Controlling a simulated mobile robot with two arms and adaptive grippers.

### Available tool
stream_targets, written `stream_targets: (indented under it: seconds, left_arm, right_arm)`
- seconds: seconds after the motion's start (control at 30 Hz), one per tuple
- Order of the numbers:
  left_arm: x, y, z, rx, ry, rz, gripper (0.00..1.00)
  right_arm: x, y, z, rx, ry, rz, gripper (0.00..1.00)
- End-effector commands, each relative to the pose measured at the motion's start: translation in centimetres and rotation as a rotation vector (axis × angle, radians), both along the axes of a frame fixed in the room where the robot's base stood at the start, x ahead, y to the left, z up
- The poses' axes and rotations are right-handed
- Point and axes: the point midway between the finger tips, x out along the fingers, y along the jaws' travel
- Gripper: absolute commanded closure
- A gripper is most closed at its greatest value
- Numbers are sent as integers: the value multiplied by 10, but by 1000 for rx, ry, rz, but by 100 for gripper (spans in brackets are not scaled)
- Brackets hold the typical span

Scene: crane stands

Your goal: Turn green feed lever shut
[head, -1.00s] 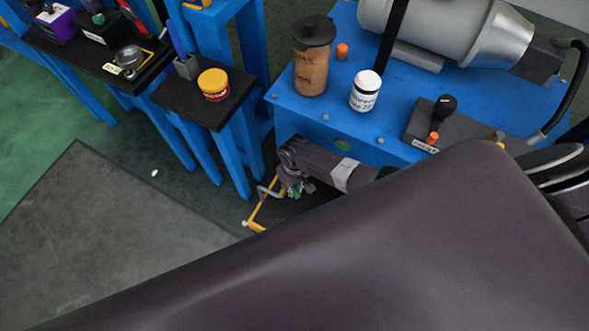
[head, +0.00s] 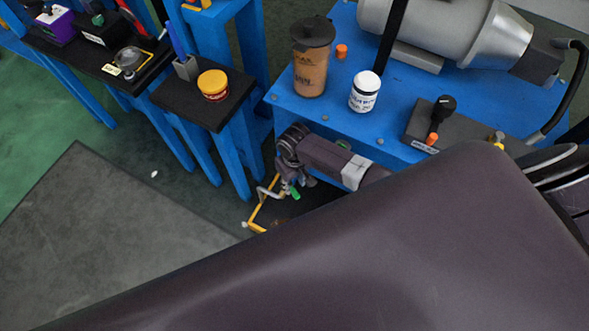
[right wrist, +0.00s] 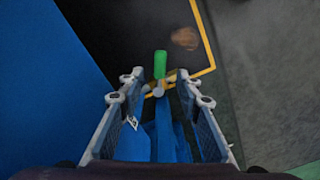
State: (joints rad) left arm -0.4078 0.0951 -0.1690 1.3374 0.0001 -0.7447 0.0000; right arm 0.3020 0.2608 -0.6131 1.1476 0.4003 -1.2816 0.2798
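The green feed lever (right wrist: 160,64) shows in the right wrist view as a short green grip, just beyond the gap between the fingertips of my right gripper (right wrist: 158,84). The two fingers stand apart with nothing clearly held between them. A pale rounded fitting and blue structure show in the gap below the lever. In the head view the green lever (head: 295,193) is a small green spot beside my right gripper (head: 279,190), low beside the blue stand. Contact between them cannot be told. My left gripper is not in view.
A yellow outline (right wrist: 211,45) on a dark panel runs close to the lever. The blue stand (head: 305,109) bears a brown lidded cup (head: 311,72), a white jar (head: 365,96) and a grey motor (head: 430,28). A yellow-lidded tub (head: 214,85) stands on a black shelf. Floor lies open at left.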

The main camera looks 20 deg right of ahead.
Motion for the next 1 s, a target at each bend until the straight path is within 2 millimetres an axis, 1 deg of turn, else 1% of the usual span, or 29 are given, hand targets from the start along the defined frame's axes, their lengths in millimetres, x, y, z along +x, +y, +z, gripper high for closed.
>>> stream_targets:
  seconds: [0.1, 0.2, 0.3, 0.43, 0.57, 0.8, 0.87, 0.93, 1.0]
  left_arm:
    - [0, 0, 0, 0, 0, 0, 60]
    - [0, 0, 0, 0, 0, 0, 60]
    - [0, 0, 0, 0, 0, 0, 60]
    - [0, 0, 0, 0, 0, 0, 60]
    - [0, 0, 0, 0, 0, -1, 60]
    - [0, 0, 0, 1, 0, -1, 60]
    - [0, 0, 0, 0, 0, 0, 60]
    - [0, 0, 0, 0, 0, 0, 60]
    - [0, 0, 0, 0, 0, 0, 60]
  right_arm:
    - [1, 0, 21, 0, -3, 0, 68]
    - [0, 0, 36, -1, -1, 1, 68]
    - [0, 0, 49, 0, -2, 0, 68]
    - [-1, -1, 60, 0, 1, -1, 68]
    - [-1, 0, 65, 0, 2, -1, 68]
    - [-1, 0, 66, 0, 2, -1, 68]
    - [-1, 0, 65, 0, 2, -1, 74]
    - [-4, 0, 62, 3, 1, -1, 81]
    - [-9, 3, 53, 13, -5, 0, 89]
